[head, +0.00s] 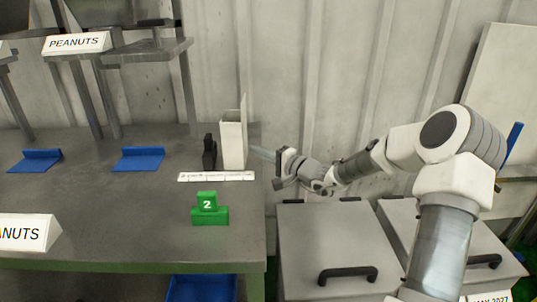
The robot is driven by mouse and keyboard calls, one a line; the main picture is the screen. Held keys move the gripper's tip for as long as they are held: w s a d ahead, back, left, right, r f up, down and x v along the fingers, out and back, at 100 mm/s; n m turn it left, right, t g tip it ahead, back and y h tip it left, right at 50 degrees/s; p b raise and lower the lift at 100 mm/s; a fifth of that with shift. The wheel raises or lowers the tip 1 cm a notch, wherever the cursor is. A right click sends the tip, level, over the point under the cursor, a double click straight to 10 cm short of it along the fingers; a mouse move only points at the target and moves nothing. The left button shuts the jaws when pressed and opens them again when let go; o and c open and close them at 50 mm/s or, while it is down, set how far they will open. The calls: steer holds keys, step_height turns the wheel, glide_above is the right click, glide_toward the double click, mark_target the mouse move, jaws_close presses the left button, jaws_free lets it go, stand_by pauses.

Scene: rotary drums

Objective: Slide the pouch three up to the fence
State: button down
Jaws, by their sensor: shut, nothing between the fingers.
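My gripper (262,153) is at the table's right edge in the head view. No thing marked as pouch three can be made out. A blue L-shaped piece with a raised back edge (139,160) lies on the table, and a second blue piece (36,161) lies farther left; I cannot tell whether either is the fence.
A black block (209,153) stands beside the white thing. A white marked strip (216,177) and a green block numbered 2 (209,212) are in front. A raised shelf with a PEANUTS sign (77,43) is at the back left. Grey lidded bins (335,235) stand right of the table.

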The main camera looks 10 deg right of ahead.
mark_target(245, 152)
steer(key=shift+a, duration=0.1)
steer(key=a+b, duration=0.2)
steer(key=a, duration=0.1)
steer(key=shift+w+a+f, duration=0.1)
steer(key=shift+w+f, duration=0.05)
steer(key=shift+w, duration=0.05)
steer(key=shift+a, duration=0.3)
steer(key=d, duration=0.4)
steer(key=shift+s+d, duration=0.1)
steer(key=shift+s, duration=0.05)
steer(key=p+v, duration=0.1)
steer(key=v, duration=0.9)
steer(key=shift+p, duration=0.3)
